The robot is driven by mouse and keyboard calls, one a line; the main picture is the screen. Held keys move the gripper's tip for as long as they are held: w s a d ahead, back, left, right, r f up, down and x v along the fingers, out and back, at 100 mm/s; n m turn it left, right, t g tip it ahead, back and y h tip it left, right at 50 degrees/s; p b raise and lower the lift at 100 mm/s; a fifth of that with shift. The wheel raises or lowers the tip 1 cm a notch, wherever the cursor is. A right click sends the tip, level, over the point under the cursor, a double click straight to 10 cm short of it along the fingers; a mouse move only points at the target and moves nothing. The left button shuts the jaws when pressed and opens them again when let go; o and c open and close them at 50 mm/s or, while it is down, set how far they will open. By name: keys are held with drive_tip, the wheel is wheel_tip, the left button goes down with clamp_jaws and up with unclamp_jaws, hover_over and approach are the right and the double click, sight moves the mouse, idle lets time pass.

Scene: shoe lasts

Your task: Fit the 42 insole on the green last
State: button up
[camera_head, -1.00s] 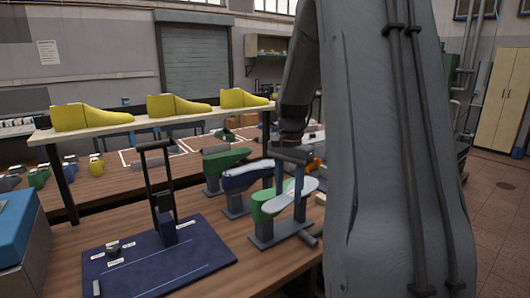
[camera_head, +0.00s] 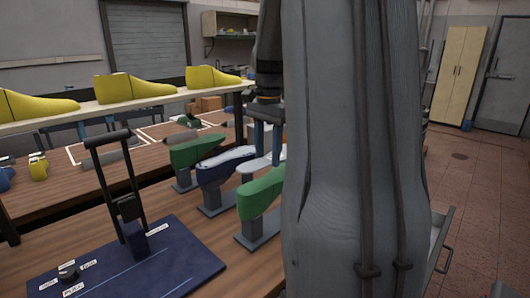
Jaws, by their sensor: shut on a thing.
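My gripper (camera_head: 268,152) points down behind the front green last, partly hidden by my own arm. It is shut on a white insole (camera_head: 256,163), of which only part shows between the front green last and the blue last. The front green last (camera_head: 260,195) stands on a grey post, and its right end is hidden by my arm. Another green last (camera_head: 197,151) stands farther back. The dark blue last (camera_head: 222,171) between them has a whitish insole on top. I cannot read any size on the held insole.
A dark blue board (camera_head: 180,262) with a black upright handle (camera_head: 120,183) and small labels lies at the front left. Yellow lasts (camera_head: 134,88) stand on a raised shelf (camera_head: 60,119) behind. Open floor (camera_head: 478,190) lies to the right.

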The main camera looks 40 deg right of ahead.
drive_tip(key=shift+f, duration=0.45)
drive_tip(key=shift+a+f+b, duration=0.1)
drive_tip(key=shift+f+b, duration=0.85)
drive_tip(key=shift+f, duration=1.3)
drive_tip(key=o, duration=1.1)
drive_tip(key=shift+r+b, duration=0.7)
drive_tip(key=shift+r, duration=3.25)
